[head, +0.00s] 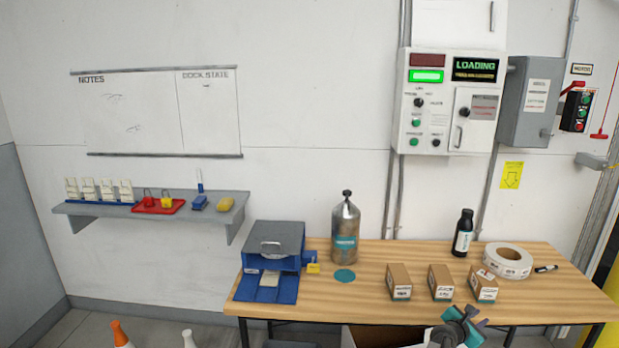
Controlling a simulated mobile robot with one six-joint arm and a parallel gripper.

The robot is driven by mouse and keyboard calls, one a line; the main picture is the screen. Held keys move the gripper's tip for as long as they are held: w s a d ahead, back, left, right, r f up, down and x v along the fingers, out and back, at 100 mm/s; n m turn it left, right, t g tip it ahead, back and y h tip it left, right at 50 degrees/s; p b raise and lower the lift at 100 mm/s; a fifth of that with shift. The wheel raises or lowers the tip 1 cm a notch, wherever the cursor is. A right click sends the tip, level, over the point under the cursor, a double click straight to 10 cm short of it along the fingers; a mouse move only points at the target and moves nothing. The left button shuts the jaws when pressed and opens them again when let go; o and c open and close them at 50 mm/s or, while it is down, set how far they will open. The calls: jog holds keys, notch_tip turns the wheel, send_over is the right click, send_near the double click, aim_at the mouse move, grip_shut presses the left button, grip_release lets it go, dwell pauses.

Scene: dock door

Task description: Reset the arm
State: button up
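Most of my arm is out of view.
The wooden table (385,292) carries a blue machine (272,262), a metal bottle (345,230), several boxes including one on the left (399,284), a black bottle (463,234) and a label roll (507,261). A shelf (100,207) and control panel (447,103) are on the wall.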

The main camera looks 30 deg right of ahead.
jog(key=w+a+f+m+g+y, duration=0.1)
jog(key=w+a+f+m+y, duration=0.15)
jog(key=a+f, duration=0.75)
jog(key=w+a+f+m+y, duration=0.2)
jog(key=a+f+m, duration=0.3)
jog(key=a, duration=0.9)
jog(key=w+a+f+m+g+y, duration=0.1)
jog(key=w+a+f+m+y, duration=0.15)
jog(key=a+f, duration=0.8)
jog(key=s+a+f+m+g+y, duration=0.2)
jog(key=s+a, duration=0.3)
jog(key=a, duration=0.6)
jog(key=s+a+f+m+g+y, duration=0.2)
jog(key=s+a, duration=0.4)
jog(key=a, duration=0.6)
jog(key=s+a+f+m+g+y, duration=0.1)
jog(key=s+a, duration=0.5)
jog(key=a, duration=0.6)
notch_tip(320, 180, down, 2)
jog(key=shift+f+m+g+y, duration=0.15)
jog(key=shift+m+g+y, duration=0.3)
jog(key=shift+y, duration=0.55)
